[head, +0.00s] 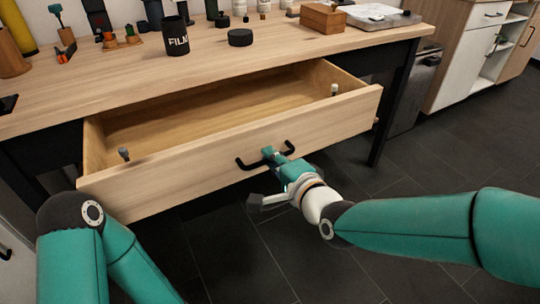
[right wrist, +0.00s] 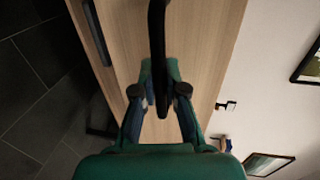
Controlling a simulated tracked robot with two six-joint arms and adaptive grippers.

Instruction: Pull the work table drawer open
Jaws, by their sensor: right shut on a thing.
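The work table drawer (head: 200,181) is pulled well out in the head view, and its bare wooden inside shows, looking empty. Its black bar handle (head: 245,164) is on the middle of the front panel. My right gripper (head: 269,154) is at the handle in the head view, shut on it. In the right wrist view the dark handle (right wrist: 158,45) runs down between the two fingers of my right gripper (right wrist: 160,92). My left arm shows at the lower left, but its gripper is out of the picture.
The work table top (head: 130,70) holds a black mug (head: 176,37), a dark round puck (head: 240,37), a wooden box (head: 322,18) and several bottles and tools. A white cabinet (head: 470,55) stands at the right. The dark tiled floor (head: 440,150) is clear in front.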

